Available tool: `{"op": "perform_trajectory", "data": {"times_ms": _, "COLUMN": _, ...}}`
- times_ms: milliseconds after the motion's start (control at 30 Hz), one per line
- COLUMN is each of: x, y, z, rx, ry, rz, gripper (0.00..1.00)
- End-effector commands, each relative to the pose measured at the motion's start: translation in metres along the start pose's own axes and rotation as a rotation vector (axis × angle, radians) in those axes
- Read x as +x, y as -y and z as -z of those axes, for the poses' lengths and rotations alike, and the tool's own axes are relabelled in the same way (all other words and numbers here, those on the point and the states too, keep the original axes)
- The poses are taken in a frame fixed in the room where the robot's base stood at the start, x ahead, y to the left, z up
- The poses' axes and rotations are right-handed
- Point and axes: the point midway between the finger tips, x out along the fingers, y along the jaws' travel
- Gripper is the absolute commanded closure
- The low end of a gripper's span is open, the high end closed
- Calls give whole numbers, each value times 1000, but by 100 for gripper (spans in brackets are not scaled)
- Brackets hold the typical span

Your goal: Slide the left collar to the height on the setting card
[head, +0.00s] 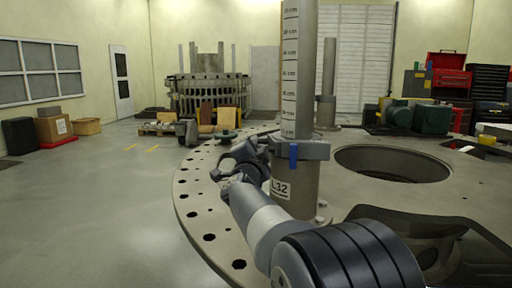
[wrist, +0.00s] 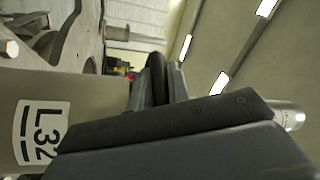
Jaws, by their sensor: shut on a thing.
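The left collar (head: 312,149) is a grey ring around the left post (head: 298,70), low on it, with a blue part (head: 293,157) on its front. The post carries a centimetre scale; its numbers are too small to read surely. A white card reading L32 (head: 281,188) is on the post's lower part, below the collar; it also shows turned on its side in the wrist view (wrist: 40,132). My gripper (head: 263,150) is at the collar's left side, shut on it. In the wrist view my fingers (wrist: 160,82) are close together; the grip itself is hidden.
The posts stand on a round plate (head: 200,190) with holes along its rim. A large round opening (head: 390,163) lies right of the left post. Open floor (head: 100,210) is at left.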

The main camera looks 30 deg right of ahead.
Motion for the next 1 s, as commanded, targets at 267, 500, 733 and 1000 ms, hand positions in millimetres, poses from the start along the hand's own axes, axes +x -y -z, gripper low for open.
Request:
{"op": "perform_trajectory", "data": {"times_ms": 267, "x": 1, "y": 6, "z": 4, "rx": -1, "ry": 0, "rz": 1, "gripper": 100}}
{"op": "perform_trajectory", "data": {"times_ms": 500, "x": 7, "y": 31, "z": 18, "rx": -1, "ry": -1, "rz": 3, "gripper": 100}}
{"op": "perform_trajectory", "data": {"times_ms": 733, "x": 14, "y": 58, "z": 34, "rx": -1, "ry": -2, "rz": 3, "gripper": 100}}
{"op": "perform_trajectory", "data": {"times_ms": 1000, "x": 20, "y": 85, "z": 50, "rx": -2, "ry": -3, "rz": 4, "gripper": 100}}
